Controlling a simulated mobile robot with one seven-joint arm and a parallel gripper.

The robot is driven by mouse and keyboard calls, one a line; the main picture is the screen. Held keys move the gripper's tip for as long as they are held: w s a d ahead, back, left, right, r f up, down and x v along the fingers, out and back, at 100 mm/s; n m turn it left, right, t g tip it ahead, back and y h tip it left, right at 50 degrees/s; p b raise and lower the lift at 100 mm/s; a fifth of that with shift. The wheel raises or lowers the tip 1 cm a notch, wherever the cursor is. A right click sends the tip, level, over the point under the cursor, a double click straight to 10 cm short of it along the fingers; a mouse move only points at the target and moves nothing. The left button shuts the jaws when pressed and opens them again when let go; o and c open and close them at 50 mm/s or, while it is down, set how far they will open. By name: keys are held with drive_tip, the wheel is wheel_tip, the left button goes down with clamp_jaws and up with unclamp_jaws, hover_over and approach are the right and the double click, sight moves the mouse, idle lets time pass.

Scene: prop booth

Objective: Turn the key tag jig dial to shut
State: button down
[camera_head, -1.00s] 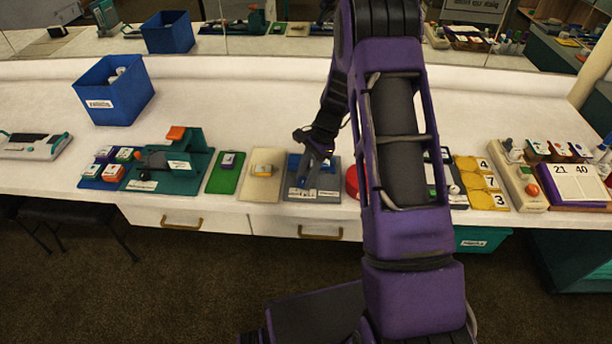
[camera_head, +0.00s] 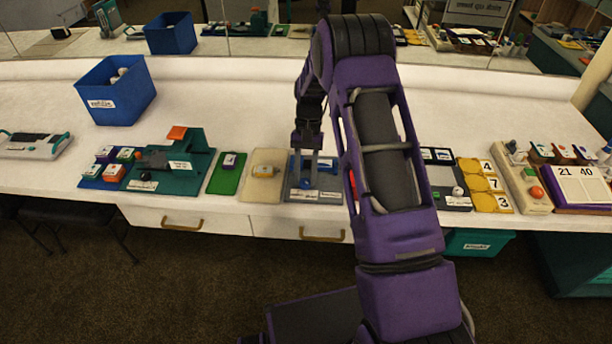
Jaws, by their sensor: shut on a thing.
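A grey jig board (camera_head: 329,187) with a blue back part (camera_head: 328,164) and small white labels lies near the counter's front edge. I take it for the key tag jig; its lettering is too small to read. My gripper (camera_head: 305,181) points down over this board, its two fingers around a small blue knob (camera_head: 305,184), which appears to be the dial. The gripper is shut on it. The fingers cover much of the knob, so its setting cannot be read. My purple arm hides the counter just right of the board.
Left of the jig lie a beige board (camera_head: 262,190), a green board (camera_head: 225,174) and a teal stand (camera_head: 193,165). A blue bin (camera_head: 115,95) stands farther back. Yellow number tiles (camera_head: 484,184) lie right of my arm.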

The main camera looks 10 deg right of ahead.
drive_tip(key=shift+n+h, duration=0.3)
drive_tip(key=shift+n, duration=0.4)
drive_tip(key=shift+a, duration=0.1)
drive_tip(key=c, duration=0.5)
unclamp_jaws()
drive_tip(key=p+v, duration=0.1)
drive_tip(key=v, duration=1.6)
drive_tip(key=shift+w+r, duration=0.2)
drive_tip(key=shift+w, duration=0.05)
